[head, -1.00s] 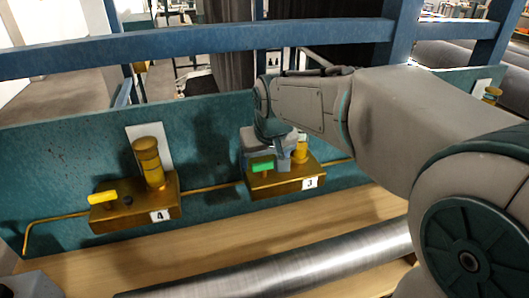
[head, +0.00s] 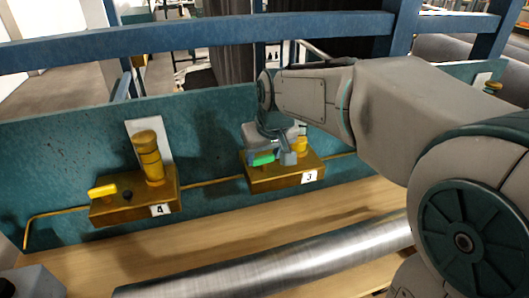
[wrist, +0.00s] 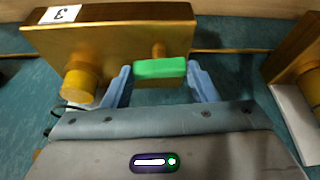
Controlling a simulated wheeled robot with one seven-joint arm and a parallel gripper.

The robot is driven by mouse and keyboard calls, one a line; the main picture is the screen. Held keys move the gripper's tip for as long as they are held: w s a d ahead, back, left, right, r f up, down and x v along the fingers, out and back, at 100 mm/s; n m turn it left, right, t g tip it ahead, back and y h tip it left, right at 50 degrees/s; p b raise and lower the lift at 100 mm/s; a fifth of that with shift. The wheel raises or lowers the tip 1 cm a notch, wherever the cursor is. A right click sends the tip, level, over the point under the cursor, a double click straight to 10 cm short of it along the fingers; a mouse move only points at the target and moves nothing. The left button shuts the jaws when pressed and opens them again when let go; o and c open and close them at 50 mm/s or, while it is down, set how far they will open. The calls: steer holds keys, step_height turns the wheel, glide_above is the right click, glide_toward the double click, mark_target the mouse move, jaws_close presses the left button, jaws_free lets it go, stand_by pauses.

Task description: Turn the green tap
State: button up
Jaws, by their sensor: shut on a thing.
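The green tap (wrist: 160,68) is a short bar handle on a stem that comes out of a brass block (wrist: 110,40) labelled 3. My gripper (wrist: 159,72) is shut on the green tap, with one light-blue finger at each end of the bar in the wrist view. In the head view the green tap (head: 262,158) shows at the front left of the block, beside a finger of my gripper (head: 276,157). My gripper hides part of the block's top and of its yellow cylinder (head: 300,145).
A second brass block (head: 134,205) labelled 4, with a yellow handle (head: 102,191), stands to the left. A teal panel (head: 60,175) stands behind both. A metal roll (head: 270,268) lies in front, and a blue rail (head: 200,40) crosses above.

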steer(key=n+y, duration=0.1)
steer(key=n, duration=0.3)
steer(key=shift+w+d+g, duration=0.1)
steer(key=shift+g, duration=0.2)
steer(key=n+b, duration=0.1)
steer(key=n, duration=0.1)
steer(key=n+g+y+b, duration=0.1)
steer(key=n, duration=0.1)
steer(key=shift+w+d+n+y, duration=0.1)
steer(key=shift+n+y, duration=0.2)
steer(key=n+g, duration=0.1)
steer(key=n, duration=0.2)
steer(key=shift+w+n+g, duration=0.1)
steer(key=shift+n+g, duration=0.2)
steer(key=shift+g, duration=0.1)
steer(key=shift+r+n+g, duration=0.1)
steer(key=shift+n+g, duration=0.6)
steer(key=shift+n, duration=1.1)
steer(key=o, duration=1)
steer(key=v, duration=1.3)
steer(key=shift+w+d+r+p, duration=0.2)
steer(key=shift+d+r+p, duration=0.1)
steer(key=shift+p, duration=0.1)
